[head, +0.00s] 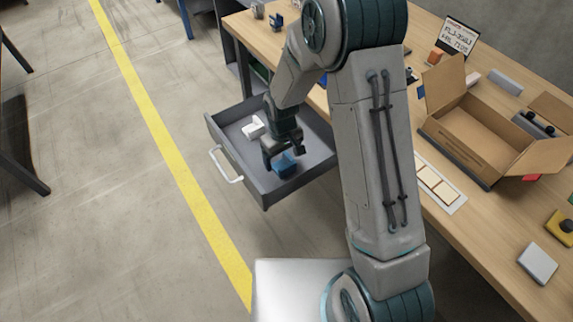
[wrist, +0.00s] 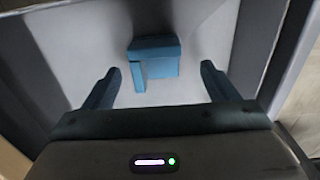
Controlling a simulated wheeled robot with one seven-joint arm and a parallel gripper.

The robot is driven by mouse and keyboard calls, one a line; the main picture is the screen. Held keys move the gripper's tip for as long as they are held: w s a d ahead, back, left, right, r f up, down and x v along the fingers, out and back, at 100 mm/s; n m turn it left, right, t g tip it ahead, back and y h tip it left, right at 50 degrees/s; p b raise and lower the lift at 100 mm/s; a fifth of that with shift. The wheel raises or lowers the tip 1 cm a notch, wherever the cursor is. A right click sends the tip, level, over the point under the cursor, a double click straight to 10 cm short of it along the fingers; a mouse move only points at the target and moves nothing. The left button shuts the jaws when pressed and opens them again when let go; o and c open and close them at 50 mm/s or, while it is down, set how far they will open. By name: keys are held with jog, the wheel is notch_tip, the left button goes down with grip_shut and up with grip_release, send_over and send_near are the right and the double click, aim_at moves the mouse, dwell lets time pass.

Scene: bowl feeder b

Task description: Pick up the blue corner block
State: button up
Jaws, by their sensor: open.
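The blue corner block (head: 285,164) lies on the floor of an open grey drawer (head: 228,158). In the wrist view the block (wrist: 158,56) sits ahead of the fingertips, roughly centred between them. My gripper (head: 283,158) is in the drawer, just above the block. In the wrist view my gripper (wrist: 158,80) has its two fingers wide apart with nothing between them. I cannot tell the exact height of the fingertips over the block.
A white block (head: 254,128) lies in the same drawer, behind my gripper. The drawer walls stand close around it, with a white handle (head: 226,166) at its front. The wooden workbench (head: 480,240) carries an open cardboard box (head: 470,150). Floor left of the drawer is clear.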

aim_at(283, 165)
jog(key=f, duration=0.4)
jog(key=shift+d+f, duration=0.15)
jog(key=shift+d, duration=0.2)
jog(key=c, duration=1.1)
jog(key=shift+o, duration=0.3)
